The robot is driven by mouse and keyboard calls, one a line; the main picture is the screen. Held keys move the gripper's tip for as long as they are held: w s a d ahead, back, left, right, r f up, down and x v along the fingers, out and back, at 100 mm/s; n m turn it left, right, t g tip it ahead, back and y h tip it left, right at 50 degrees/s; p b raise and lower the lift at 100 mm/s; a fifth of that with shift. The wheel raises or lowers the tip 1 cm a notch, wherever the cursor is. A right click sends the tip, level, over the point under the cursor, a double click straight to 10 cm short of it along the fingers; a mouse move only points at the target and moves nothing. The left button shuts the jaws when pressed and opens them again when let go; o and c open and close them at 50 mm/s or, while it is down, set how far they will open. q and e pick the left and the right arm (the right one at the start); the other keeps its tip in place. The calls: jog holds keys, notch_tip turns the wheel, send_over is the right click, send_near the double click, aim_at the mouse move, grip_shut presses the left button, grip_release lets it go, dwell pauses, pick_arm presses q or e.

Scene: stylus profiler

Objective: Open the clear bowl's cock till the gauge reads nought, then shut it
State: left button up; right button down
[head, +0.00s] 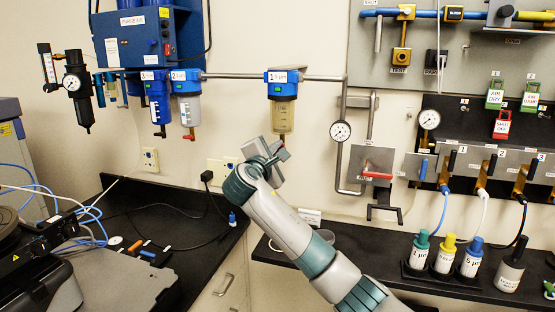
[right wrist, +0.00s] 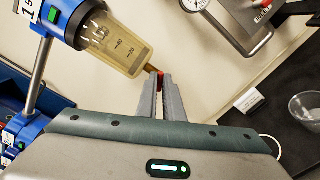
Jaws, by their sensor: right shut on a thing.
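The clear bowl (head: 283,117) is yellowish and hangs under a blue filter head on the wall pipe. In the right wrist view the bowl (right wrist: 128,46) has level marks. Its small red cock (right wrist: 160,76) is at the bottom, between my fingertips. My right gripper (head: 280,153) is shut on the cock, just below the bowl; it also shows in the right wrist view (right wrist: 161,82). The round white gauge (head: 341,131) is right of the bowl; its reading is too small to tell. My left gripper is not in view.
A red-handled valve (head: 376,175) is on the right. Several capped bottles stand on the right shelf.

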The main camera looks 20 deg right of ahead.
jog(key=shift+f+m+b, duration=0.15)
jog(key=shift+m+b, duration=0.95)
jog(key=shift+m, duration=0.3)
jog(key=shift+f+m+b, duration=0.1)
jog(key=shift+m+b, duration=0.95)
jog(key=shift+m, duration=0.35)
jog(key=c, duration=1.9)
grip_release()
jog(key=shift+o, duration=0.2)
jog(key=shift+s, duration=0.1)
